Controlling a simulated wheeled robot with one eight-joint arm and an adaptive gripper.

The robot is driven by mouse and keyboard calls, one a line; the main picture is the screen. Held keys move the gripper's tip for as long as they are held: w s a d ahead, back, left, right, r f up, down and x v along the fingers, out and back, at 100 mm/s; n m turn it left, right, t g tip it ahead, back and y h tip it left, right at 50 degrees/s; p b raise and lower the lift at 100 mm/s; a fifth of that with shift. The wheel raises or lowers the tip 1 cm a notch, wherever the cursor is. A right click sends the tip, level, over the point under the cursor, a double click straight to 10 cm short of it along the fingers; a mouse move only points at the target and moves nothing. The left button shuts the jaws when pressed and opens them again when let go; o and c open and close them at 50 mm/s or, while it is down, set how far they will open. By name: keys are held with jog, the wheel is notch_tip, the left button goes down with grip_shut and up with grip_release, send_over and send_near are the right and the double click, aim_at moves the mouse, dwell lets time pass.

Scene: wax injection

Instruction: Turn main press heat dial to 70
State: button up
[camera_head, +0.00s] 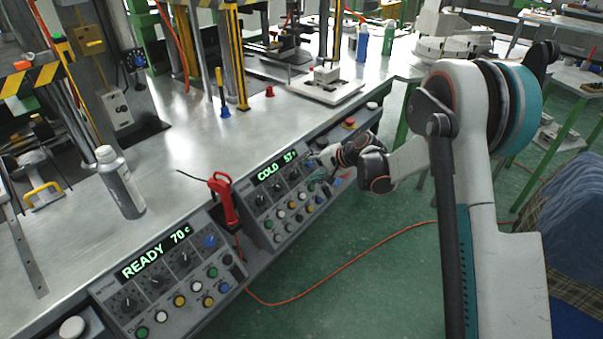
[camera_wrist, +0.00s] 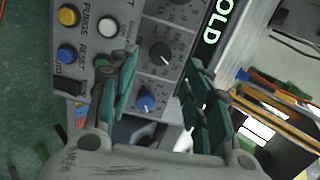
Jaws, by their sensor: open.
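The right control panel (camera_head: 290,196) on the bench front has a green display reading COLD and about 57. In the wrist view, its display (camera_wrist: 212,30) shows only OLD. A black dial (camera_wrist: 160,53) with a pale pointer lies ahead between my fingertips. A blue dial (camera_wrist: 145,101) also shows between the fingers, nearer the palm. My gripper (camera_wrist: 161,62) is open and empty, with one teal-padded finger on each side of these dials. I cannot tell whether it touches either. In the head view, my gripper (camera_head: 324,168) is at the panel's right end and hides some controls.
A left control panel (camera_head: 170,280) reads READY 70 c. A red handled tool (camera_head: 222,198) stands between the panels. A grey bottle (camera_head: 120,184) stands on the metal bench (camera_head: 185,140). An orange cable (camera_head: 350,257) crosses the green floor.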

jog(key=v, duration=0.6)
jog(key=shift+s+d+r, duration=0.2)
jog(key=shift+d+r, duration=0.05)
jog(key=s+d+r+n+h, duration=0.1)
jog(key=s+d+r+h, duration=0.15)
jog(key=s+r, duration=0.6)
jog(key=s+d+r+n+h, duration=0.2)
jog(key=s+d+r, duration=0.2)
jog(key=s+r, duration=0.4)
jog(key=s+d+n+t+h, duration=0.1)
jog(key=s+d, duration=0.3)
jog(key=s, duration=0.7)
jog(key=s+d+f+n+t+h, duration=0.1)
jog(key=s+d+n+h, duration=0.1)
jog(key=s, duration=1)
jog(key=shift+d+h, duration=0.45)
jog(key=shift+d, duration=0.75)
